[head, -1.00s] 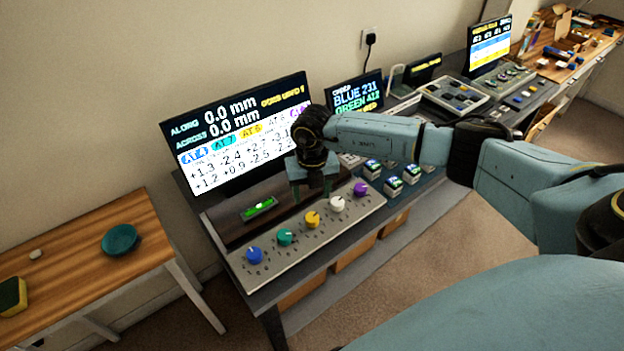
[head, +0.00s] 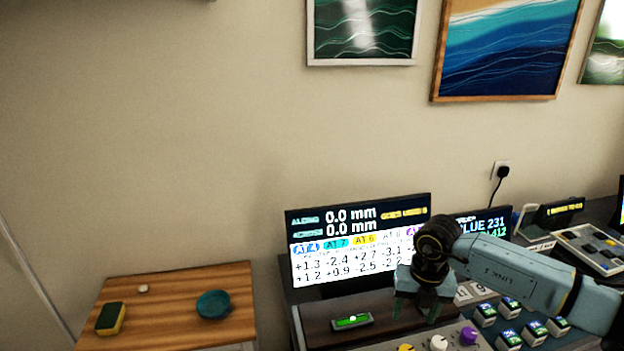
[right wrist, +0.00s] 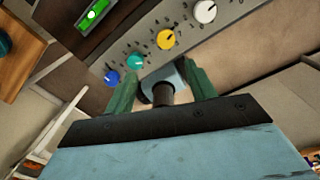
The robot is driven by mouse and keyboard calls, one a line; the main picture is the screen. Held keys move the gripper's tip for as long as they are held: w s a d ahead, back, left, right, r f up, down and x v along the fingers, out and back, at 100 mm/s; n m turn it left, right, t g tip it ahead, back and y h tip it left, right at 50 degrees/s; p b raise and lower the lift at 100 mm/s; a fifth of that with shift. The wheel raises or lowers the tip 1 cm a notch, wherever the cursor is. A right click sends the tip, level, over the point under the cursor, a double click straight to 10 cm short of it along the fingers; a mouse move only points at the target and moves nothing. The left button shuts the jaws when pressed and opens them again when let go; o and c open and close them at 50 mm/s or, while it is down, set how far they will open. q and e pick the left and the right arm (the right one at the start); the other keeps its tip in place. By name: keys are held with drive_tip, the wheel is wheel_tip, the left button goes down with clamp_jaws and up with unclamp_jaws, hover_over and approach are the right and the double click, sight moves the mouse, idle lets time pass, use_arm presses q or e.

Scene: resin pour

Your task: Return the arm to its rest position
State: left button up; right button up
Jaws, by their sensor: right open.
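My right arm comes in from the right in the head view. Its gripper (head: 418,305) points down above the console with the knobs. In the right wrist view the two green fingers of the right gripper (right wrist: 160,88) stand apart with nothing held between them. Beyond them is the grey knob panel (right wrist: 140,48) with blue, teal, yellow and white knobs. The gripper appears apart from the knobs. My left gripper is out of view.
A screen (head: 360,240) stands behind the console. A green level (head: 352,321) lies on the console's dark top. Several button cubes (head: 509,306) are to the right. A wooden table (head: 170,285) at left holds a teal dish (head: 213,304) and a sponge (head: 110,318).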

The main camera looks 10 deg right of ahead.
drive_tip(key=s+a+r+n+t+y, duration=0.15)
drive_tip(key=a+y, duration=0.35)
drive_tip(key=a, duration=0.5)
drive_tip(key=s+a+r+y, duration=0.15)
drive_tip(key=a+y, duration=0.35)
drive_tip(key=a, duration=0.6)
drive_tip(key=a+r+m+t+y, duration=0.5)
drive_tip(key=r+m+t+y, duration=0.3)
drive_tip(key=r, duration=0.5)
drive_tip(key=w+d+m+t+h, duration=0.1)
drive_tip(key=d+m+t+h, duration=0.9)
drive_tip(key=m, duration=0.4)
drive_tip(key=s+d+f+m+g+h, duration=0.5)
drive_tip(key=d+f+m+h, duration=0.25)
drive_tip(key=f+h, duration=0.2)
drive_tip(key=s+d+f+m+g+y, duration=0.1)
drive_tip(key=s+f+g, duration=0.5)
drive_tip(key=s, duration=0.4)
drive_tip(key=s+d+f+m+g, duration=0.1)
drive_tip(key=s+f+g, duration=0.45)
drive_tip(key=s, duration=0.45)
wheel_tip(320, 180, down, 32)
drive_tip(key=s+b, duration=0.2)
drive_tip(key=b, duration=0.4)
drive_tip(key=s+d+f+g+b, duration=0.2)
drive_tip(key=s+d+f+b, duration=0.1)
drive_tip(key=s+f, duration=1.2)
wheel_tip(320, 180, down, 2)
drive_tip(key=shift+s+f+b, duration=0.1)
drive_tip(key=shift+s+b, duration=0.25)
